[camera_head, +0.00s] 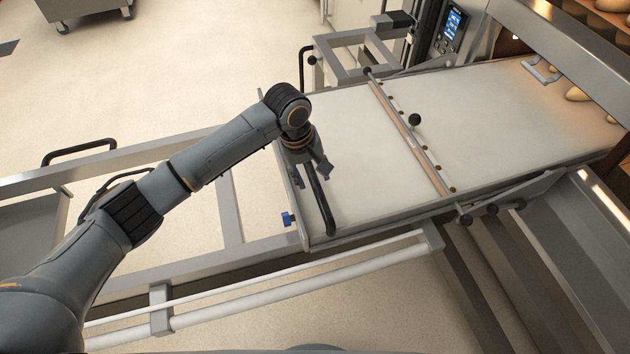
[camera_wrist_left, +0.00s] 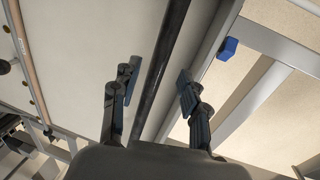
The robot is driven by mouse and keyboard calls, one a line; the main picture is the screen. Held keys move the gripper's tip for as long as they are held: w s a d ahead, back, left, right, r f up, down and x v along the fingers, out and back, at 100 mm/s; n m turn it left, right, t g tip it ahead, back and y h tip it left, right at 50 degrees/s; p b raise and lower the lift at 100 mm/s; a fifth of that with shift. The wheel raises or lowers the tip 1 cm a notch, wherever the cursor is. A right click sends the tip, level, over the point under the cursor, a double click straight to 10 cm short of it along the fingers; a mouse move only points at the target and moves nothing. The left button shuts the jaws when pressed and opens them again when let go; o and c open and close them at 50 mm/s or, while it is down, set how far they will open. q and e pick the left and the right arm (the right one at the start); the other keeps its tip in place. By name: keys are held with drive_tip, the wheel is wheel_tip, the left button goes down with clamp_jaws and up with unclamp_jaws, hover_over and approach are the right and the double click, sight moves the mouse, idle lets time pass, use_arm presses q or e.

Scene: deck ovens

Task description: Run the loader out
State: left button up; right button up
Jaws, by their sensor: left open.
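The loader (camera_head: 345,136) is a long pale belt board on a grey frame. Its far right end reaches into the deck oven mouth. A black bar handle (camera_head: 319,200) runs along its near left end. My left gripper (camera_head: 308,170) is at that end, over the handle. In the left wrist view, the open fingers (camera_wrist_left: 158,85) stand on either side of the handle (camera_wrist_left: 160,65), which passes between them. The fingers look apart from the bar; contact is not visible. My right gripper is not in view.
A crossbar with a black knob (camera_head: 415,120) spans the belt. A blue knob (camera_head: 288,219) sits by the frame's left end. Loaves (camera_head: 577,94) show in the oven at right. Grey rails (camera_head: 215,180) extend left over open floor. A lit control panel (camera_head: 452,27) stands behind.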

sight(316, 185)
use_arm(q)
drive_tip(key=shift+d+f, duration=0.25)
drive_tip(key=shift+f, duration=0.95)
drive_tip(key=shift+w+f, duration=0.1)
drive_tip(key=shift+f, duration=0.2)
drive_tip(key=shift+d+f, duration=0.1)
drive_tip(key=shift+f, duration=0.15)
drive_tip(key=c, duration=0.7)
clamp_jaws()
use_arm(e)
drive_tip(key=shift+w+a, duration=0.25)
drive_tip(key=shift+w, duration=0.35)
